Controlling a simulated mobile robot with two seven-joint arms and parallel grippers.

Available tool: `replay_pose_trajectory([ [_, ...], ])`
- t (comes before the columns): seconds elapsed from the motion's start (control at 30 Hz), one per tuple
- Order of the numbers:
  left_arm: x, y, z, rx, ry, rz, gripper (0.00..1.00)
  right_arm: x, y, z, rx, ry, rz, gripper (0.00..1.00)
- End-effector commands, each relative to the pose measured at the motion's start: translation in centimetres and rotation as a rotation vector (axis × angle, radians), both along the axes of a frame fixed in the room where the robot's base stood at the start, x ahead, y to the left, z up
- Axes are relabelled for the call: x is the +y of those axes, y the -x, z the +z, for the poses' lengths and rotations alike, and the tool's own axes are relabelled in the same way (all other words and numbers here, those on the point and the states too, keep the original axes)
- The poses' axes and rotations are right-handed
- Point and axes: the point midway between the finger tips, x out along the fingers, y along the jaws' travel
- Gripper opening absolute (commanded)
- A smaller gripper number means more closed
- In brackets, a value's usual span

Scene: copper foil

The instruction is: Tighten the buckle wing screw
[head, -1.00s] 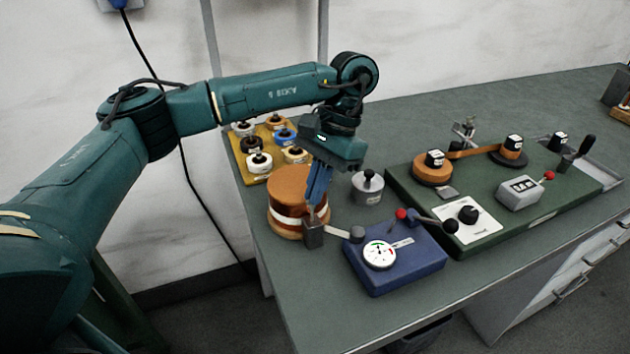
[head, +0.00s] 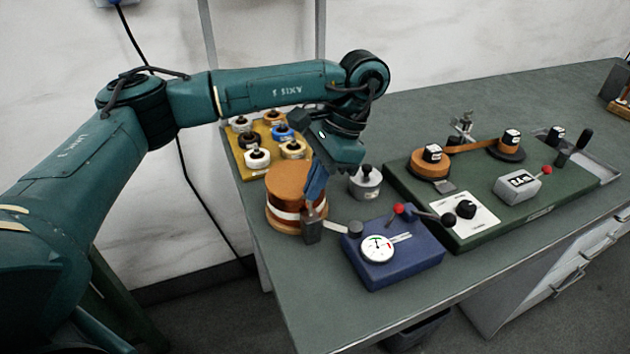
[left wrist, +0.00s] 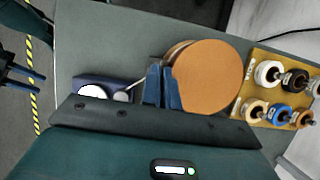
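The copper foil roll (head: 289,190) stands on the bench with a pale strap around it, and a dark grey buckle block (head: 312,230) at its front right side. My left gripper (head: 316,190) is over the buckle, its blue fingers pointing down close to the roll. In the left wrist view the two fingers (left wrist: 162,90) are close together in front of the buckle, beside the roll (left wrist: 210,78). The wing screw is hidden, so I cannot tell whether they hold it. What looks like my right gripper (left wrist: 35,84) shows at the left wrist view's left edge, fingers apart.
A blue gauge box (head: 395,258) with a dial sits right of the buckle, its flat arm reaching close. A grey knobbed weight (head: 365,183) stands behind it. A yellow spool tray (head: 240,158) is behind the roll. A green winding base (head: 480,225) fills the right.

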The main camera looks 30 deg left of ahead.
Motion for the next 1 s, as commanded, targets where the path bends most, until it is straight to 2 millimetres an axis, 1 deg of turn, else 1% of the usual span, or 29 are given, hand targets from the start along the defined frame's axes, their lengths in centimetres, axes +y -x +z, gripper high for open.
replay_pose_trajectory([
  [0.17, -0.1, 0.0, 0.1, -0.002, 0.002, -0.002, 0.00, 0.0, -0.1, 0.1, -0.001, -0.002, -0.002, 0.36],
  [0.2, 0.0, 0.0, 0.1, -0.002, 0.002, -0.002, 0.06, 0.0, -0.1, 0.1, -0.001, -0.002, -0.002, 0.36],
  [0.43, 0.0, 0.0, 0.0, -0.001, 0.002, -0.001, 0.24, 0.0, -0.1, 0.1, -0.002, 0.000, -0.002, 0.36],
  [0.7, -0.1, -0.1, 0.2, -0.001, 0.001, 0.000, 0.24, -0.1, -0.1, 0.1, -0.002, 0.003, 0.001, 0.36],
  [0.77, -0.2, -0.2, 0.6, -0.003, 0.000, -0.001, 0.24, -0.1, -0.1, 0.1, -0.002, 0.006, 0.003, 0.36],
  [0.87, -0.5, -0.6, 1.9, -0.004, 0.000, 0.000, 0.24, -0.2, 0.0, 0.3, -0.003, 0.009, 0.005, 0.36],
  [1.0, -1.3, -1.5, 4.8, -0.006, -0.001, -0.001, 0.24, -0.2, 0.0, 0.7, -0.003, 0.019, 0.008, 0.36],
])
